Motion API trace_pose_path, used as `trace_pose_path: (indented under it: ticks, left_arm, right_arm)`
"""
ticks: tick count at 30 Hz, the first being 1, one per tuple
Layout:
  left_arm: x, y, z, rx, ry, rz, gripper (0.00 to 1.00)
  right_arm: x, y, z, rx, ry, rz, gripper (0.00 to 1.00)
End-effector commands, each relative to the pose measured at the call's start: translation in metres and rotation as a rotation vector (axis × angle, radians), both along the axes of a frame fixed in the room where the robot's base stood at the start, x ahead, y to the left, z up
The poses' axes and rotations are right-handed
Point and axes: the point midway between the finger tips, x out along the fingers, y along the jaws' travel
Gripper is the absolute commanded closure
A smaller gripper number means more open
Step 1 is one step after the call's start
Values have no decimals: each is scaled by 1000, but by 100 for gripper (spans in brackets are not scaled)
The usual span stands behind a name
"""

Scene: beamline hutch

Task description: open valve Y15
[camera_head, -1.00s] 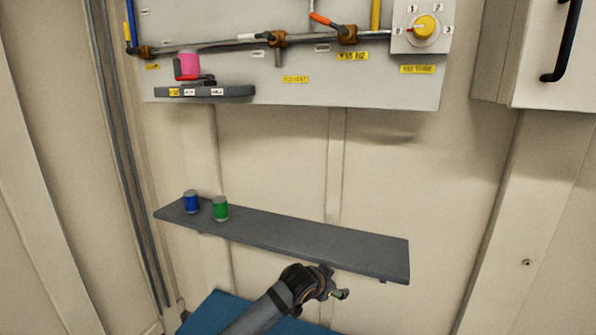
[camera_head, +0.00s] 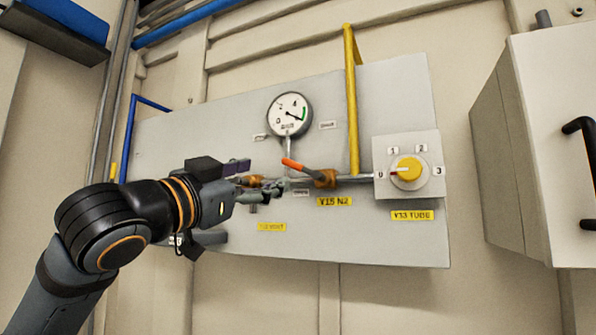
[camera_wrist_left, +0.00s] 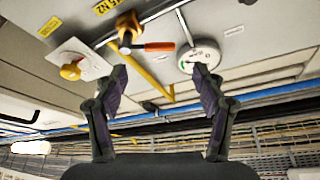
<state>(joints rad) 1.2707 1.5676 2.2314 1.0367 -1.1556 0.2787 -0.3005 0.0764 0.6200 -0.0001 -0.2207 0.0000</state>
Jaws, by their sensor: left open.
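Valve Y15 (camera_head: 325,178) is an orange-brown body on the horizontal pipe, above the yellow Y15 N2 label (camera_head: 334,202). Its lever with an orange grip (camera_head: 293,164) points left and slightly up from the body. In the left wrist view the valve body (camera_wrist_left: 128,27) and the orange grip (camera_wrist_left: 160,46) show beyond the fingers. My left gripper (camera_head: 256,180) is open and empty, just left of the orange grip in the head view. In the left wrist view my left gripper (camera_wrist_left: 160,74) has its fingers wide apart, with the grip framed between and apart from them. My right gripper is not in view.
A pressure gauge (camera_head: 289,113) stands above the pipe. A yellow pipe (camera_head: 352,100) rises right of the lever. A yellow dial (camera_head: 408,169) sits right of the valve. A white cabinet (camera_head: 545,140) juts out at the right. My forearm hides part of the panel's left.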

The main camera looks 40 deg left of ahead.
Motion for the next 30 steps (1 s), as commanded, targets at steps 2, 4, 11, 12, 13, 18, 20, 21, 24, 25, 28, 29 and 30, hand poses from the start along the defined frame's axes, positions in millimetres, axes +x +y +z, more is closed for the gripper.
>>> trace_pose_path:
  ticks: [2,4,11,12,13,18,20,21,24,25,28,29,30]
  left_arm:
    - [7,0,5,-1,3,-4,30]
    - [17,2,10,-1,5,-3,30]
    - [64,7,30,-3,6,-5,30]
    - [71,8,32,-3,7,-5,30]
    - [76,9,34,-3,6,-3,30]
    - [94,11,37,-2,4,-3,30]
    - [97,12,37,-2,3,-2,30]
    - [98,12,37,0,2,-2,30]
    - [99,12,35,0,2,-1,30]
    - [99,12,35,0,2,-1,30]
    - [99,12,35,0,2,-1,30]
    - [98,12,35,0,2,-1,34]
    - [98,12,35,0,2,-1,40]
  right_arm:
    - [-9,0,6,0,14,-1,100]
    - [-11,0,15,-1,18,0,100]
    - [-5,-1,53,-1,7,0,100]
    - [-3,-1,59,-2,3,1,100]
    - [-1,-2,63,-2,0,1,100]
    - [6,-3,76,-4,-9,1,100]
    - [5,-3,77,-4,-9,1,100]
    - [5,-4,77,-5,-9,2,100]
    - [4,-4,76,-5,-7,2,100]
    - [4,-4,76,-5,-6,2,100]
    - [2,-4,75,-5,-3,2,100]
    - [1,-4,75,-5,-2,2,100]
    - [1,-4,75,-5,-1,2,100]
